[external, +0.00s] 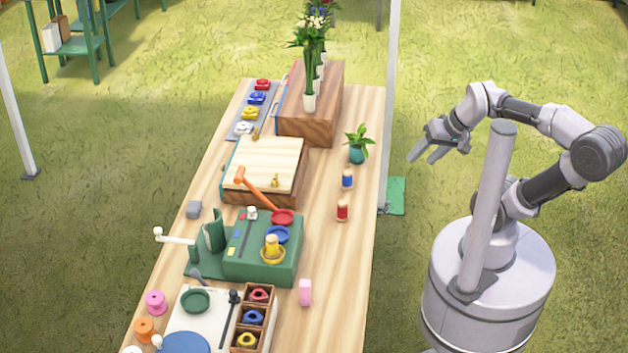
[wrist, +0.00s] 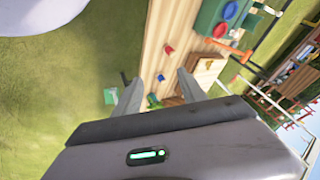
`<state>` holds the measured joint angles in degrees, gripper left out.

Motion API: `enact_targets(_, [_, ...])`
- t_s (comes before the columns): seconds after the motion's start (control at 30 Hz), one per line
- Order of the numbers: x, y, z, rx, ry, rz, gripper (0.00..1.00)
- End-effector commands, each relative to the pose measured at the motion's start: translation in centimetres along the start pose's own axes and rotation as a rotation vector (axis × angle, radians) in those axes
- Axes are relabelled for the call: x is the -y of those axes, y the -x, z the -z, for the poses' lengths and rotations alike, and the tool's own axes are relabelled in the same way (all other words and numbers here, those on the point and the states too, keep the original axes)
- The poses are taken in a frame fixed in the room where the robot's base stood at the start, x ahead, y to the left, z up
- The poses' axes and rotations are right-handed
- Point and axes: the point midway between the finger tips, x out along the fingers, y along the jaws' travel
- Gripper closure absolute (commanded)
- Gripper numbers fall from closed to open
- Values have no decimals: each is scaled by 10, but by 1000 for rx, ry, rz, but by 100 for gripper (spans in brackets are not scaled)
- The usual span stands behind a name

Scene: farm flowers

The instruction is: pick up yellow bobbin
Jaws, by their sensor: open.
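The yellow bobbin (external: 272,246) stands upright in a yellow dish (external: 272,258) on top of a green box (external: 250,262) on the long wooden table. I cannot make the bobbin out clearly in the wrist view, where the green box shows at the top (wrist: 208,18). My gripper (external: 421,156) is open and empty, in the air off the table's right side, well apart from the bobbin.
A blue bobbin (external: 347,179), a red bobbin (external: 342,210) and a potted plant (external: 358,146) stand along the table's right side. A grey post (external: 389,100) rises by the table.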

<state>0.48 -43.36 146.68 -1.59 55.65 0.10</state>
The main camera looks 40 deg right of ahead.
Motion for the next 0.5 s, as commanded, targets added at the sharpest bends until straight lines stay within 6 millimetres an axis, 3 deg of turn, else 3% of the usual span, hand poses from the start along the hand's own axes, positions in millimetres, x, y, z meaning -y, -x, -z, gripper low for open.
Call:
enact_targets(0.37, [2, 1, 2, 5, 14, 1, 48])
enact_targets(0.47, [31, 5, 21, 62, 167, 11, 48])
enact_targets(0.5, [53, 6, 34, 104, 285, 19, 48])
